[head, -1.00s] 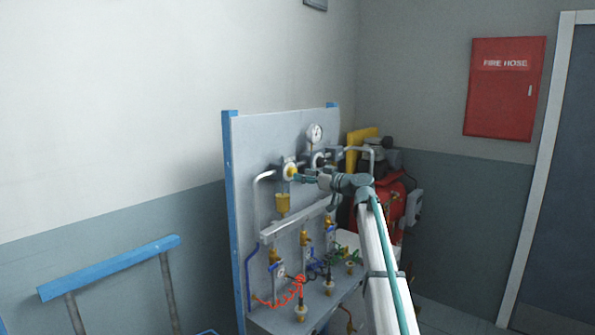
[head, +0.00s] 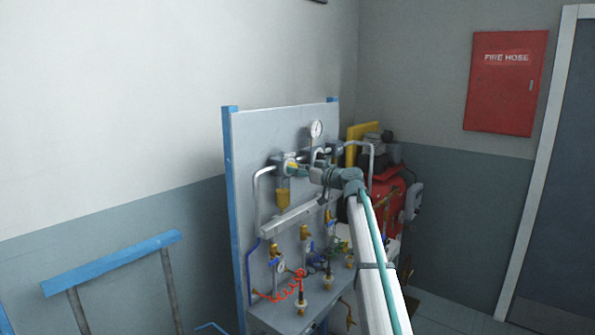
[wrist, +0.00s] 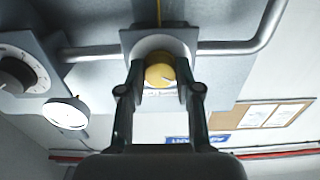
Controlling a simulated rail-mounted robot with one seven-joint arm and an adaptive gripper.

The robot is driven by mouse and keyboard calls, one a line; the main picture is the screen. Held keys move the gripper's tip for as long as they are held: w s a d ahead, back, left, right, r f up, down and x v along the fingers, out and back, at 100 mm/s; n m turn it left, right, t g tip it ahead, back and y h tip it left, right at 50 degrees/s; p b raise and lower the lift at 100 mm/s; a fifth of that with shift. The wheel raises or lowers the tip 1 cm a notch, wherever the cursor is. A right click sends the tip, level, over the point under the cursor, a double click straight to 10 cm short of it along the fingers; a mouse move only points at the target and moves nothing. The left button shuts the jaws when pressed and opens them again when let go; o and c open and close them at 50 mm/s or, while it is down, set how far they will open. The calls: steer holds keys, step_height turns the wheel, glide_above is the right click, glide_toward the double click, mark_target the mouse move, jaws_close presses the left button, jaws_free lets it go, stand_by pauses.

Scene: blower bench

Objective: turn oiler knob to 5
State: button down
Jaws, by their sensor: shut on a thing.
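The oiler knob (wrist: 160,74) is a round yellow knob with a pale dial around it, in the upper middle of the wrist view. My gripper (wrist: 159,80) has one finger on each side of the knob and is shut on it. In the head view my gripper (head: 298,168) reaches the oiler on the upper left of the grey panel, above its amber bowl (head: 283,198). The knob's number marks are too small to read, so its setting cannot be told.
Another dial (wrist: 22,72) and a round white gauge (wrist: 66,113) stand left of the oiler in the wrist view. The gauge (head: 316,129) tops the panel (head: 248,150) in the head view. Pipes, a manifold bar (head: 290,218) and a red hose (head: 290,292) lie nearby.

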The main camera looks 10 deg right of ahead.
steer(key=shift+f+b, duration=0.1)
steer(key=shift+b, duration=0.35)
steer(key=shift+r+m+p, duration=0.15)
steer(key=shift+m+p, duration=0.95)
steer(key=shift+m, duration=6.85)
steer(key=shift+r+m+p, duration=0.15)
steer(key=shift+m+p, duration=0.95)
steer(key=shift+m, duration=6.85)
steer(key=c, duration=0.8)
jaws_free()
